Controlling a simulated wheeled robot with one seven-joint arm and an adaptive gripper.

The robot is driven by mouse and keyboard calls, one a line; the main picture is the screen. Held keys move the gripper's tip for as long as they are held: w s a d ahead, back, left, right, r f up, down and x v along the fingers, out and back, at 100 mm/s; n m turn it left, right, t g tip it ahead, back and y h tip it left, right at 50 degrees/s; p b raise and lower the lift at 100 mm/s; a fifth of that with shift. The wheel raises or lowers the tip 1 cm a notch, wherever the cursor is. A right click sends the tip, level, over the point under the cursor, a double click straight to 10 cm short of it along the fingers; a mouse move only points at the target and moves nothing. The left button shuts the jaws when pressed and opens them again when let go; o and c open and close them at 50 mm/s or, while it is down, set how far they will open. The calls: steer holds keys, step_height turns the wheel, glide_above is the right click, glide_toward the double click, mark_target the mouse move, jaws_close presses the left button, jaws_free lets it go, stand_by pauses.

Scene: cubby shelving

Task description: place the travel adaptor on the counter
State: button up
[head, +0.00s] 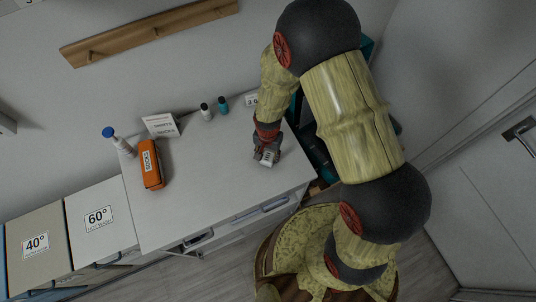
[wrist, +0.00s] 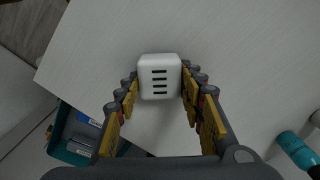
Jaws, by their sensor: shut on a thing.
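The travel adaptor (wrist: 160,76) is a small white block with rounded edges and several dark slots on its face. In the wrist view it sits between the fingertips of my gripper (wrist: 158,84), which is shut on it. In the head view my gripper (head: 266,156) and the adaptor (head: 268,158) are over the right part of the white counter (head: 215,180). The counter also fills much of the wrist view (wrist: 230,40). I cannot tell whether the adaptor touches the counter surface.
An orange case labelled socks (head: 150,165), a spray bottle (head: 120,145), a sign (head: 161,125) and two small bottles, one white (head: 206,112) and one teal (head: 222,105), stand on the counter. A teal bin (wrist: 68,140) is beside its edge. The counter's middle is clear.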

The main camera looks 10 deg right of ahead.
steer(key=shift+r, duration=0.1)
steer(key=o, duration=1.2)
steer(key=shift+c, duration=0.2)
step_height(320, 180, up, 12)
step_height(320, 180, up, 18)
steer(key=n+t, duration=0.2)
steer(key=t, duration=0.1)
glide_above(268, 155)
steer(key=s+d, duration=0.1)
steer(key=d, duration=0.5)
steer(key=s+d+r+n+t, duration=0.1)
steer(key=s+d+r+n, duration=0.1)
steer(key=s+r, duration=0.4)
steer(key=s+d+r+n+t, duration=0.1)
steer(key=s+d+r, duration=0.2)
steer(key=s+r, duration=0.3)
steer(key=shift+d+r+n+t+p, duration=0.3)
steer(key=shift+d+r+n+p, duration=0.1)
steer(key=shift+r, duration=0.5)
